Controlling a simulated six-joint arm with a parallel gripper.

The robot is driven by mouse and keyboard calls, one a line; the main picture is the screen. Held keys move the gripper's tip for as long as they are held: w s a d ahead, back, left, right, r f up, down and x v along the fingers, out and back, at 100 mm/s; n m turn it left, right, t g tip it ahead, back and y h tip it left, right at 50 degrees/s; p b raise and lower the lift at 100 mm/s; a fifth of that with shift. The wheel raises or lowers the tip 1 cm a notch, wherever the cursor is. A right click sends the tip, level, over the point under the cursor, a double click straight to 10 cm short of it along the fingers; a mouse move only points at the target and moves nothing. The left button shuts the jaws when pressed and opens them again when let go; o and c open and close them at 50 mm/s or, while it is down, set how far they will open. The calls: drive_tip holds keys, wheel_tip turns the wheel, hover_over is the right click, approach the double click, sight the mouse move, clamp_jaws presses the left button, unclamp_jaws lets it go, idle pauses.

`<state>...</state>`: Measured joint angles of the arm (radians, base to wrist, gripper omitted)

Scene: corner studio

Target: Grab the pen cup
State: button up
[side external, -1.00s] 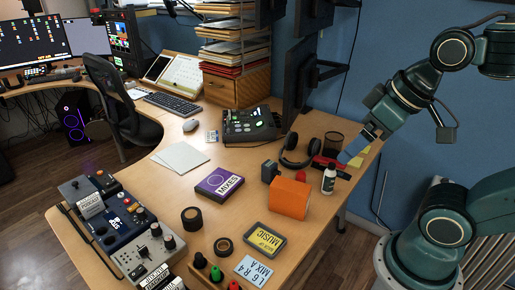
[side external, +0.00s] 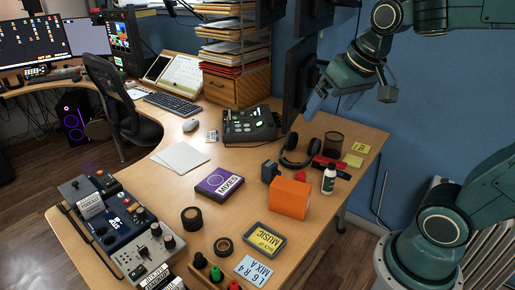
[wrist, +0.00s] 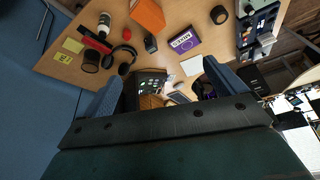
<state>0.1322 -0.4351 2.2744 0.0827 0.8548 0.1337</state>
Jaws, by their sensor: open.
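The pen cup (side external: 333,145) is a dark, mesh-like cup standing near the back right of the desk, beside the headphones. In the wrist view the pen cup (wrist: 91,61) shows at the left, outside the space between the fingers. No pens can be made out in it. My gripper (side external: 314,104) is above the desk, up and to the left of the cup in the side view, apart from it. In the wrist view my gripper (wrist: 165,88) has its two blue fingers spread with nothing held between them.
Black headphones (side external: 289,158), a red object (side external: 321,161) and a white bottle (side external: 329,183) stand close to the cup. An orange box (side external: 290,199) is nearer. Yellow notes (side external: 360,148) lie to the right. A dark monitor (side external: 298,85) rises behind the gripper.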

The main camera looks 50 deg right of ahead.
drive_tip(key=w+d+f+m+g+h, duration=0.15)
drive_tip(key=w+d+m, duration=0.35)
drive_tip(key=w+d, duration=0.5)
drive_tip(key=m+g+h, duration=0.2)
drive_tip(key=m+g, duration=0.2)
drive_tip(key=m, duration=0.6)
hover_over(333, 141)
drive_tip(key=w+a, duration=0.2)
wheel_tip(333, 141, down, 22)
drive_tip(key=shift+s+d, duration=0.15)
drive_tip(key=shift+d, duration=0.05)
drive_tip(key=shift+f, duration=0.1)
drive_tip(key=shift+x, duration=4.1)
drive_tip(key=shift+a+f, duration=0.1)
drive_tip(key=shift+y, duration=0.25)
drive_tip(key=shift+x, duration=2.6)
